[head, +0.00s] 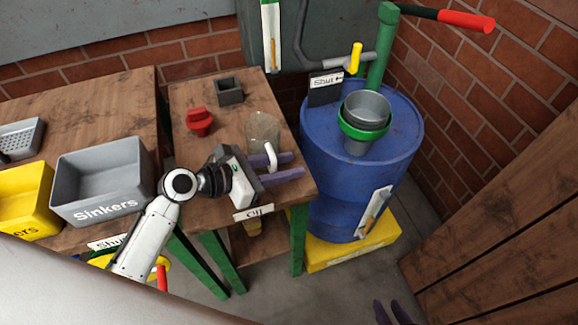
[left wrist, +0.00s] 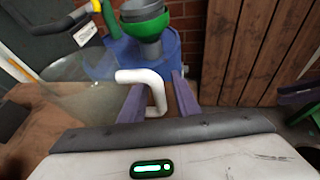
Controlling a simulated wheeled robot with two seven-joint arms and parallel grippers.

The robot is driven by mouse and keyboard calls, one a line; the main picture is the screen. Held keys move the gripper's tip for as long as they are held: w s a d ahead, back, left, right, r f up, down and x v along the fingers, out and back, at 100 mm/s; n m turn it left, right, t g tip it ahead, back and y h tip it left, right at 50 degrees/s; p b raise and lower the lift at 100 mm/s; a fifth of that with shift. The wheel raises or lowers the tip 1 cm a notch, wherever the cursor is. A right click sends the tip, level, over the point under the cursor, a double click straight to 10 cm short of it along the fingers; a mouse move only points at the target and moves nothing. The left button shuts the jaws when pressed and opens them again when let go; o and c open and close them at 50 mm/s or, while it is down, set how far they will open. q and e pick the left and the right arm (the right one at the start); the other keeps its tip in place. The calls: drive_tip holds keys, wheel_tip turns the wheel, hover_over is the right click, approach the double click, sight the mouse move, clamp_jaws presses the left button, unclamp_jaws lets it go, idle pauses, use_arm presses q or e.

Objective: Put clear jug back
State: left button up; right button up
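The clear jug (head: 262,128) stands upright on the small wooden table (head: 190,163), near its right edge. It is see-through, with a white handle (head: 271,157) facing my left gripper (head: 297,165). That gripper is open, its two purple fingers on either side of the handle. In the left wrist view the handle (left wrist: 158,92) lies between the spread fingers, with the clear jug body (left wrist: 70,95) to the left. Whether a finger touches the handle I cannot tell. My right gripper (head: 391,312) is at the bottom edge of the head view, its purple fingertips apart and empty.
A blue drum (head: 318,155) right of the table carries a green-rimmed funnel (head: 366,115) and a green pump with a red handle (head: 465,20). A red object (head: 199,121) and a dark square cup (head: 229,91) are on the table. Grey Sinkers bin (head: 103,180) stands left.

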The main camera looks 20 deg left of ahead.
use_arm(q)
drive_tip(key=v, duration=0.9)
drive_tip(key=shift+s+r, duration=0.2)
drive_tip(key=shift+s, duration=0.1)
